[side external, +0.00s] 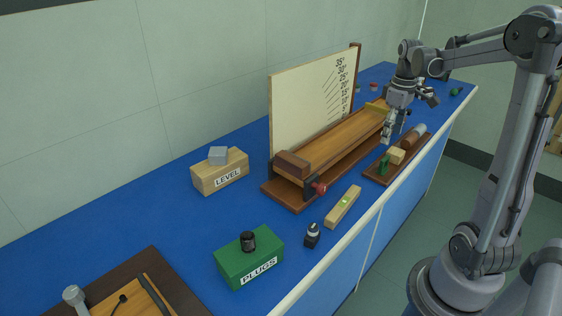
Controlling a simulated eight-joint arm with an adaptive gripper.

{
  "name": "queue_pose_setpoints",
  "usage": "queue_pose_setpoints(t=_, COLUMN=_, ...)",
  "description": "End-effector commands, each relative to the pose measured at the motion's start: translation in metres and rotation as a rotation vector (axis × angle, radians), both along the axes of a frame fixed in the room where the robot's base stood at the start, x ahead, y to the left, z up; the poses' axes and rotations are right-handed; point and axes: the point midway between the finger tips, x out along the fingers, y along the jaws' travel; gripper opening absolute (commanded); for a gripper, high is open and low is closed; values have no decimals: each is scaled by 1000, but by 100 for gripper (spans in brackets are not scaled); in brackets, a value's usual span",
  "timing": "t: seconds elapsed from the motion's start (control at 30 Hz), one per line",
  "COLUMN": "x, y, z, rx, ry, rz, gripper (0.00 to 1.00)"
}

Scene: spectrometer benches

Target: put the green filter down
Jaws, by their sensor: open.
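My gripper (390,138) points down over the right end of the long wooden ramp, near the front edge of the bench. It is open, and I see nothing held in it. A small dark green piece (385,165) stands upright on a low brown board (376,175) just below and in front of my gripper. Beside it on that board are a pale block and a brown cylinder with a grey end. Another small green object (456,91) lies at the far right end of the bench. I cannot tell which green piece is the filter.
The wooden ramp (335,146) stands before a tall angle-scale board (310,105). Blue bench top (120,235) is clear at left.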

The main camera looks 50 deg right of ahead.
Motion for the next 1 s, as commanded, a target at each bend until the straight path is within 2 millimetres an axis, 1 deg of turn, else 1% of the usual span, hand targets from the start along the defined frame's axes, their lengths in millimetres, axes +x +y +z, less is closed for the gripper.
queue_pose_setpoints(t=0.1, x=0, y=0, z=10, rx=0, ry=0, rz=0, gripper=65)
queue_pose_setpoints(t=0.23, x=1, y=4, z=16, rx=-4, ry=-4, rz=2, gripper=65)
queue_pose_setpoints(t=0.27, x=3, y=8, z=17, rx=-8, ry=-9, rz=3, gripper=65)
queue_pose_setpoints(t=0.37, x=11, y=31, z=22, rx=-33, ry=-38, rz=8, gripper=65)
queue_pose_setpoints(t=0.47, x=21, y=69, z=27, rx=-69, ry=-94, rz=12, gripper=65)
queue_pose_setpoints(t=0.5, x=25, y=87, z=29, rx=-83, ry=-124, rz=13, gripper=65)
queue_pose_setpoints(t=0.57, x=28, y=114, z=30, rx=-100, ry=-171, rz=13, gripper=65)
queue_pose_setpoints(t=0.6, x=30, y=131, z=31, rx=-109, ry=-203, rz=14, gripper=65)
queue_pose_setpoints(t=0.67, x=31, y=156, z=31, rx=-116, ry=-254, rz=13, gripper=65)
queue_pose_setpoints(t=0.7, x=30, y=172, z=31, rx=-118, ry=-289, rz=13, gripper=65)
queue_pose_setpoints(t=0.77, x=28, y=196, z=29, rx=-115, ry=-342, rz=13, gripper=65)
queue_pose_setpoints(t=0.8, x=26, y=211, z=28, rx=-110, ry=-378, rz=13, gripper=65)
queue_pose_setpoints(t=0.9, x=20, y=246, z=22, rx=-86, ry=-462, rz=13, gripper=65)
queue_pose_setpoints(t=1.0, x=12, y=273, z=17, rx=-55, ry=-532, rz=10, gripper=65)
